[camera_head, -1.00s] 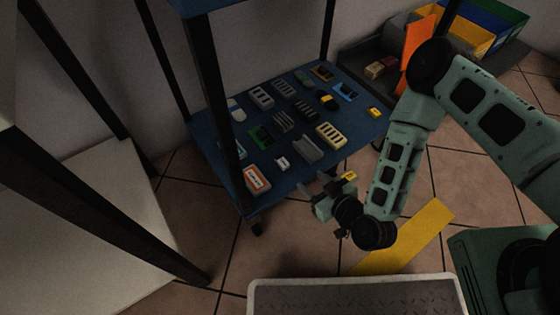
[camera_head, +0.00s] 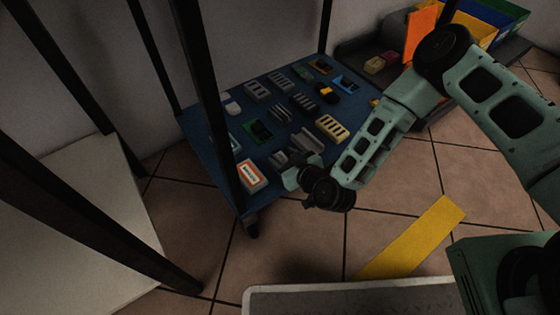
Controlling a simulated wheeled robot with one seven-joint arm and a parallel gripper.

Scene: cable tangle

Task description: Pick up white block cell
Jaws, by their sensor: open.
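A small pale block (camera_head: 278,158), which looks like the white block cell, lies near the front edge of the blue shelf (camera_head: 213,167). My gripper (camera_head: 293,163) is at this front edge, just right of the block, with its fingers reaching over the shelf. The fingers are dim and small; they look open, and I see nothing held. I cannot tell whether they touch the block. The gripper and wrist partly cover the grey channel piece (camera_head: 303,141) behind.
A white-and-orange block (camera_head: 250,175) lies left of the pale block. A cream slotted block (camera_head: 331,128) and a green board (camera_head: 258,130) lie farther back. A black shelf post (camera_head: 212,100) stands at the left. Coloured bins (camera_head: 490,22) stand back right.

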